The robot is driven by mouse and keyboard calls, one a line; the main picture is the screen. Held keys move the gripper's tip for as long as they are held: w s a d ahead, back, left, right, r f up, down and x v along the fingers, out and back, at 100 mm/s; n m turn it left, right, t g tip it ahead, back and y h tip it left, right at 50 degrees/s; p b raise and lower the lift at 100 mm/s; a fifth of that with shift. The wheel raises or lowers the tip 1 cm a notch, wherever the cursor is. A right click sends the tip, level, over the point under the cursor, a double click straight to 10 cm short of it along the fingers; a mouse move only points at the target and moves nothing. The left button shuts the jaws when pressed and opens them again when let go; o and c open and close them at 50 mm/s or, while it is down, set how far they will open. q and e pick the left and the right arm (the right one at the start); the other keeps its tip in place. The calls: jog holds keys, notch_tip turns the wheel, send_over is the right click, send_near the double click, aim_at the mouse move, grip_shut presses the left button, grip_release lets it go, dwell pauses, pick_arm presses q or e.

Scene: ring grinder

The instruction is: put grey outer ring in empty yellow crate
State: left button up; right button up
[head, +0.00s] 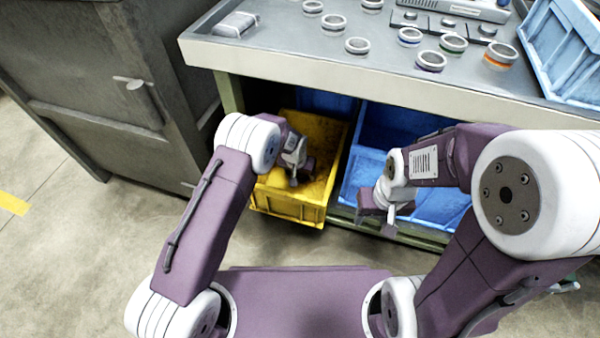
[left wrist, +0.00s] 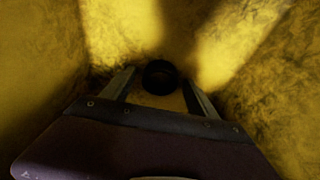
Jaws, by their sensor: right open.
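The yellow crate (head: 288,206) stands on a low shelf under the workbench, and my left gripper (head: 306,170) is down inside it. The left wrist view shows the yellow crate walls (left wrist: 40,60) around the gripper. A small ring (left wrist: 160,73), dark in the shade, is at the crate bottom between the spread left fingertips, with gaps on both sides; its grey colour cannot be told. The left gripper (left wrist: 159,82) is open. My right gripper (head: 378,215) is open and empty in front of the blue crate. The ring is hidden in the head view.
Several grey rings (head: 357,46) stand on the workbench (head: 290,48), some with coloured bands. A blue crate (head: 425,207) is right of the yellow one, and another blue crate (head: 566,55) is on the bench at right. A grey cabinet (head: 100,80) stands at left.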

pick_arm(q)
jog(key=p+v, duration=0.7)
jog(key=v, duration=0.5)
jog(key=shift+a+r, duration=0.1)
jog(key=shift+r, duration=0.05)
jog(key=s+a+r+n, duration=0.2)
jog(key=s+a+r, duration=0.4)
jog(key=a+r, duration=0.25)
jog(key=s+a+r+n+g, duration=0.15)
jog(key=s+a, duration=0.25)
jog(key=s, duration=0.4)
jog(key=s+a+r+n+g, duration=0.1)
jog(key=s+a+r, duration=0.2)
jog(key=s+a, duration=0.35)
notch_tip(320, 180, up, 46)
jog(key=s+d+p, duration=0.1)
jog(key=d+p, duration=0.1)
jog(key=p, duration=4.5)
jog(key=shift+s+m+y, duration=0.25)
jog(key=shift+m+y, duration=0.1)
jog(key=shift+y, duration=0.05)
jog(key=shift+t, duration=0.25)
